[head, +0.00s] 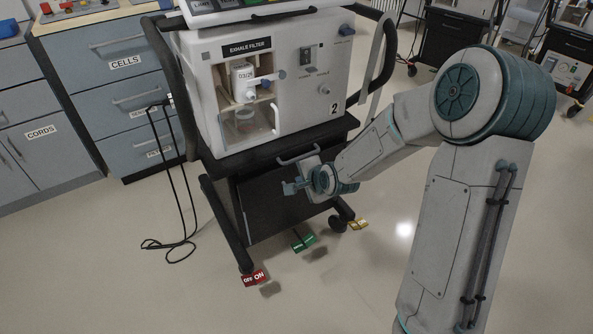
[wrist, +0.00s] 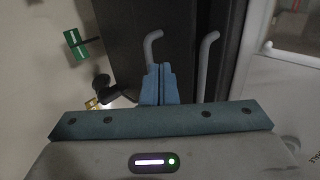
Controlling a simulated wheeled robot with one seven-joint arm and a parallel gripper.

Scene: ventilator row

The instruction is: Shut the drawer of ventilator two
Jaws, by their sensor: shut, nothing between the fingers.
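Ventilator two (head: 275,85) is a white unit marked 2 on a black wheeled cart. Below it is a black front (head: 275,205) with a grey bar handle (head: 298,157) near its top. The wrist view shows two grey bar handles, one on the left (wrist: 152,46) and one on the right (wrist: 208,55), against dark panels (wrist: 122,35). My gripper (head: 288,188) is shut and empty in front of the black front. In the wrist view its blue fingertips (wrist: 158,72) overlap the left handle; contact is unclear. How far out the drawer stands is unclear.
Red (head: 255,278), green (head: 303,242) and yellow (head: 356,224) pedals lie at the cart's foot. A black cable (head: 185,215) trails onto the floor at left. Grey drawer cabinets (head: 125,95) stand at left. Other carts stand at the back right. The front floor is clear.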

